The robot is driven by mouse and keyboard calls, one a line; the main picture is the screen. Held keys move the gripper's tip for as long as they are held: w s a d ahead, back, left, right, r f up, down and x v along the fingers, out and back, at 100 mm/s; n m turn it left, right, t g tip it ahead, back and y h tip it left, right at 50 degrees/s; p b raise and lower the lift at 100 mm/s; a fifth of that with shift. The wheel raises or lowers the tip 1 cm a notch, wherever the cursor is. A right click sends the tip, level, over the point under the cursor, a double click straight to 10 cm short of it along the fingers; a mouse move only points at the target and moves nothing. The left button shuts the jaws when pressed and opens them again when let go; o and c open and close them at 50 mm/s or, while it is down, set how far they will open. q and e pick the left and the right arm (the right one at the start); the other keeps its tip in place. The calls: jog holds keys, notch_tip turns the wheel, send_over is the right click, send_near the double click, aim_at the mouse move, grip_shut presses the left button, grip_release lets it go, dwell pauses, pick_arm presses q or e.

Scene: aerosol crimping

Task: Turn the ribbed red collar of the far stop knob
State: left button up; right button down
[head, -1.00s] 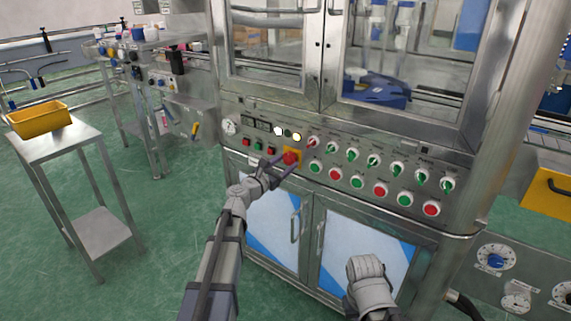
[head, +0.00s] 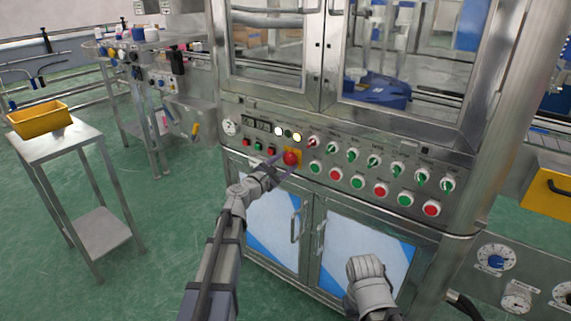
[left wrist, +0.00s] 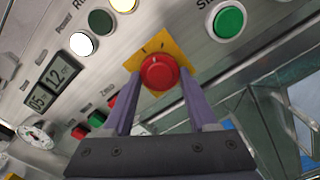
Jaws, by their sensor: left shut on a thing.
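The stop knob (head: 290,158) is a round red cap on a yellow square plate on the machine's front panel. It also shows in the left wrist view (left wrist: 159,72), facing the camera. My left gripper (left wrist: 159,80) has its two purple fingers on either side of the knob, shut on it. The red cap partly hides the collar behind it, and I cannot make out the ribs. In the head view my left gripper (head: 284,164) reaches the knob from the lower left.
Rows of red and green buttons and green selector switches (head: 374,161) run right of the knob. Small buttons, lit lamps and a digital display (left wrist: 54,82) lie left. Below are cabinet doors with a handle (head: 296,227). A side table (head: 88,150) holds a yellow bin (head: 38,118).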

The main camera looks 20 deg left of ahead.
pick_arm(q)
jog(key=shift+m, duration=1.5)
jog(key=o, duration=1.4)
jog(key=shift+s, duration=0.1)
jog(key=v, duration=0.7)
jog(key=shift+s+a+r, duration=0.1)
jog(key=shift+s+a, duration=0.05)
jog(key=shift+s, duration=0.1)
